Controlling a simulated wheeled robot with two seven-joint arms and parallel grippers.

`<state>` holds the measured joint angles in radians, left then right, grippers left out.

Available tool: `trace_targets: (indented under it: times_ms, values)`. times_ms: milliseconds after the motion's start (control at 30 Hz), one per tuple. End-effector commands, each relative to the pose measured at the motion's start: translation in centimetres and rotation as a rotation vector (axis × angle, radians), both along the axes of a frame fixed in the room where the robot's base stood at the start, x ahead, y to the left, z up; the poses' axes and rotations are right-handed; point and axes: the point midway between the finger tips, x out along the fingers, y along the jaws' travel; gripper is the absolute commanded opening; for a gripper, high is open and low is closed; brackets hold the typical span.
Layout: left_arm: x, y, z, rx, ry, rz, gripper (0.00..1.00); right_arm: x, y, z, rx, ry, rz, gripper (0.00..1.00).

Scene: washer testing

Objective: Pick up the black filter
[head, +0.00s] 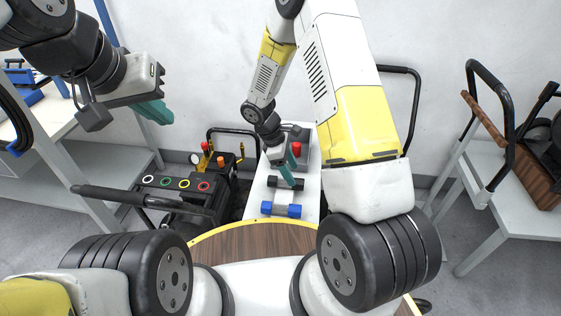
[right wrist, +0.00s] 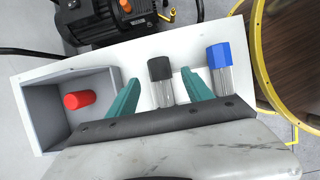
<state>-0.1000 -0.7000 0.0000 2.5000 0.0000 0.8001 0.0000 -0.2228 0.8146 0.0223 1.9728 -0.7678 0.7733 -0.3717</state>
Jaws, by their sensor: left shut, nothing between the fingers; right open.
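The black filter (right wrist: 160,69) has a black cap and a clear ribbed body. It lies on a white bench top (right wrist: 100,70) between a red filter and a blue filter. In the head view the black filter (head: 296,184) is partly covered by my right gripper (head: 287,174). In the right wrist view my right gripper (right wrist: 161,86) is open, with one teal finger on each side of the black filter and gaps to both. I cannot tell how far above the bench the fingertips are. My left gripper (head: 153,111) is shut and empty, raised at the left, far from the filter.
The blue filter (right wrist: 219,57) lies close beside the right finger. The red filter (right wrist: 80,99) lies in a grey open box (right wrist: 42,112). A black pump machine (head: 180,190) stands left of the bench. A round wooden table (head: 240,243) is in front.

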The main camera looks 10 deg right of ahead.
Motion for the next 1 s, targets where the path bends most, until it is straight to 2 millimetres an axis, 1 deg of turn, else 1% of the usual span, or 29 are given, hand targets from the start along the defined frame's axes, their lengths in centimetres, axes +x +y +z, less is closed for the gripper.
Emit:
trace_targets:
  times_ms: [300,400,500,667,700,767,900,1000]
  values:
    - [0.0,0.0,0.0,0.000,0.000,0.000,0.00,-0.6,-2.1,-3.9,-0.001,0.003,-0.001,0.59]
    - [0.0,0.0,0.0,0.000,0.000,0.000,0.00,-0.6,-2.5,-4.8,-0.002,0.001,-0.001,0.59]
    - [0.0,0.0,0.0,0.000,0.000,0.000,0.00,-0.7,-2.6,-5.2,0.000,-0.001,-0.002,0.59]
    - [0.0,0.0,0.0,0.000,0.000,0.000,0.00,-0.6,-2.6,-5.2,0.000,-0.002,-0.001,0.59]
    - [0.0,0.0,0.0,0.000,0.000,0.000,0.00,-0.6,-2.6,-5.1,0.000,-0.002,-0.001,0.57]
    - [0.0,0.0,0.0,0.000,0.000,0.000,0.00,-0.6,-2.6,-5.1,0.000,-0.002,-0.001,0.45]
    - [0.0,0.0,0.0,0.000,0.000,0.000,0.00,-0.6,-2.6,-5.1,0.000,-0.002,-0.001,0.18]
    - [0.0,0.0,0.0,0.000,0.000,0.000,0.00,-0.6,-2.6,-5.1,0.000,-0.002,-0.001,0.00]
